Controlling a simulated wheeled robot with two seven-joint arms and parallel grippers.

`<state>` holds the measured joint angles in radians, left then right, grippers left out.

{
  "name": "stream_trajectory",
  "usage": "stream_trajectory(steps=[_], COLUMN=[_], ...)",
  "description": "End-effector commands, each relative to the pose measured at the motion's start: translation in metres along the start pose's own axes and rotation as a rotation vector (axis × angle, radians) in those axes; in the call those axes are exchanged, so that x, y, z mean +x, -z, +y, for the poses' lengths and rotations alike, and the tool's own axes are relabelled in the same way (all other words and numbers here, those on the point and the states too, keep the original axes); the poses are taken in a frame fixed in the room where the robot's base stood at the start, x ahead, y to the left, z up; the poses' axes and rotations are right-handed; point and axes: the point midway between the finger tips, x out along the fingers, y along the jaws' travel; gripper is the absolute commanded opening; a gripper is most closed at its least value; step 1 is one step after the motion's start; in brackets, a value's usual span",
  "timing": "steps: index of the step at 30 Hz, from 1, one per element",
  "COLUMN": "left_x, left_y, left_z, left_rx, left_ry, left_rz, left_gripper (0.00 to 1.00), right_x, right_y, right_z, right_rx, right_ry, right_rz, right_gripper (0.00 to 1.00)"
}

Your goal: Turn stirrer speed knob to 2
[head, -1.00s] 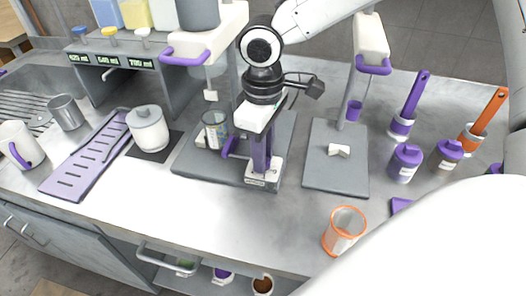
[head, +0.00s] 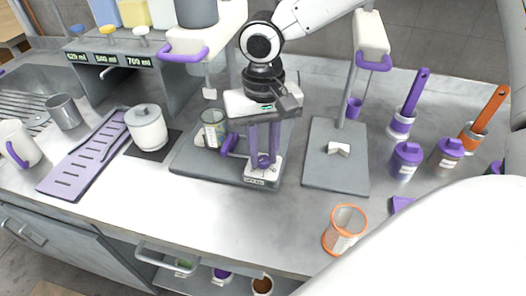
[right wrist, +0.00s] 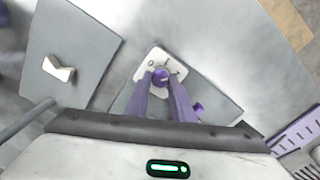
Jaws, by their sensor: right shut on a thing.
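The stirrer speed knob (right wrist: 161,76) is a small purple knob on a white dial plate (right wrist: 153,62) with dark marks. The plate sits at the front right corner of the grey stirrer base (head: 208,173). My right gripper (head: 263,163) points down with its purple fingers on either side of the knob, shut on it; the right wrist view shows the same (right wrist: 162,82). The knob's pointer and exact setting are too small to read. A glass beaker (head: 213,128) stands on the base behind and left of the dial. My left gripper is not in view.
A second grey base (head: 336,175) with a white switch-like piece (head: 338,149) stands to the right. An orange-rimmed beaker (head: 344,229) is near the front edge. A white lidded pot (head: 146,128) and purple slotted tray (head: 82,158) lie left.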

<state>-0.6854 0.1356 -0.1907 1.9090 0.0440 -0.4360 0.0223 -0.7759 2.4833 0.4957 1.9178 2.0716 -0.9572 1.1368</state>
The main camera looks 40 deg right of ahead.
Motion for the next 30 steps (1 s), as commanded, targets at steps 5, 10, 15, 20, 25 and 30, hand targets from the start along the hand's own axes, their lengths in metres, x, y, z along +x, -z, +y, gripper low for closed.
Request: stream_trajectory(steps=[5, 10, 15, 20, 25, 30], left_x=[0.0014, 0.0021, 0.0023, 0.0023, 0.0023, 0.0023], left_y=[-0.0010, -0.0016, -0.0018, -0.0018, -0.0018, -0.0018], left_z=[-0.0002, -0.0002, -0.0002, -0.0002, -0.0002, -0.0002], left_rx=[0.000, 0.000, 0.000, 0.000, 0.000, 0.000], left_ry=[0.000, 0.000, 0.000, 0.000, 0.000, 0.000], left_rz=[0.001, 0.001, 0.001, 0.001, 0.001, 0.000], left_gripper=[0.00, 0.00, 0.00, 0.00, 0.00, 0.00], right_x=[-0.0008, -0.0010, -0.0011, -0.0012, -0.0013, -0.0013], right_y=[0.0012, 0.0011, 0.0010, 0.0011, 0.0011, 0.0012], right_z=[0.0002, 0.0004, 0.0005, 0.0005, 0.0005, 0.0004], right_rx=[0.103, 0.165, 0.195, 0.203, 0.202, 0.201], right_ry=[0.000, 0.000, 0.001, 0.001, 0.001, 0.001], right_rz=[0.004, 0.003, 0.003, 0.003, 0.003, 0.004], right_gripper=[0.00, 0.00, 0.00, 0.00, 0.00, 0.31])
